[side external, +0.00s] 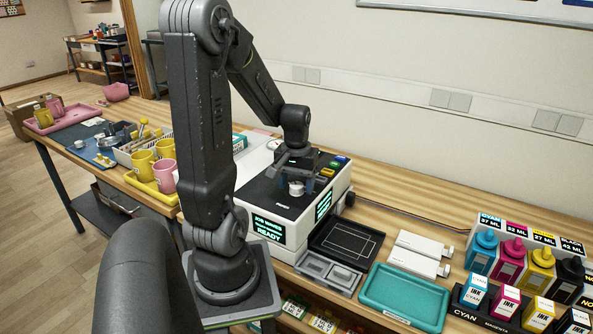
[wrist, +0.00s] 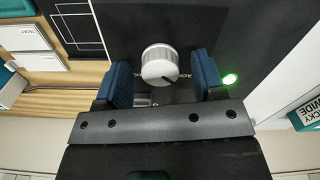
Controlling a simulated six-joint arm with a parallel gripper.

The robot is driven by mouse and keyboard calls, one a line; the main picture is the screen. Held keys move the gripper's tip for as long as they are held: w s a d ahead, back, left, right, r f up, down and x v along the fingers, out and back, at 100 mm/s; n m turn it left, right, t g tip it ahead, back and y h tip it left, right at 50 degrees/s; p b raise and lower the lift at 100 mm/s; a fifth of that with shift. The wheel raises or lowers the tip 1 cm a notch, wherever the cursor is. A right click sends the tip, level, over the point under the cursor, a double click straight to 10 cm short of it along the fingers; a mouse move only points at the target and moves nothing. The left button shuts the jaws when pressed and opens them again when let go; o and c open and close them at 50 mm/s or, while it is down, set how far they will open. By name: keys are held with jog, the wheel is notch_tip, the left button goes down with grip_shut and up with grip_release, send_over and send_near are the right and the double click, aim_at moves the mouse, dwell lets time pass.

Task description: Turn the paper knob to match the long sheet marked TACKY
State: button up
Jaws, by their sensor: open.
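The paper knob (wrist: 160,66) is a round white dial on the printer's black top, with a dark mark on its face toward the lower right. It also shows in the side view (side external: 296,187). My gripper (wrist: 163,78) is open, with one blue finger on each side of the knob and gaps visible. In the side view my gripper (side external: 294,172) is right above the knob. Printed lettering beside the knob is partly hidden by the fingers. In the wrist view, a white item marked TACKY (wrist: 27,33) lies at the upper left; its length is unclear.
The white printer (side external: 272,228) has a lit READY screen. A glowing green light (wrist: 230,79) is beside the right finger. A black tray (side external: 346,243), teal tray (side external: 404,298) and ink bottles (side external: 511,262) are right of the printer.

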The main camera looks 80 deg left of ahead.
aim_at(296, 185)
notch_tip(296, 185, up, 14)
jog(key=shift+f, duration=0.2)
dwell(0.5)
jog(key=w+d+m+t, duration=0.1)
jog(key=d+m+t, duration=0.4)
jog(key=d+m, duration=0.6)
jog(key=d, duration=1.3)
jog(key=shift+w+d+r+t, duration=0.15)
jog(key=shift+r+t, duration=0.05)
jog(key=shift+t, duration=0.1)
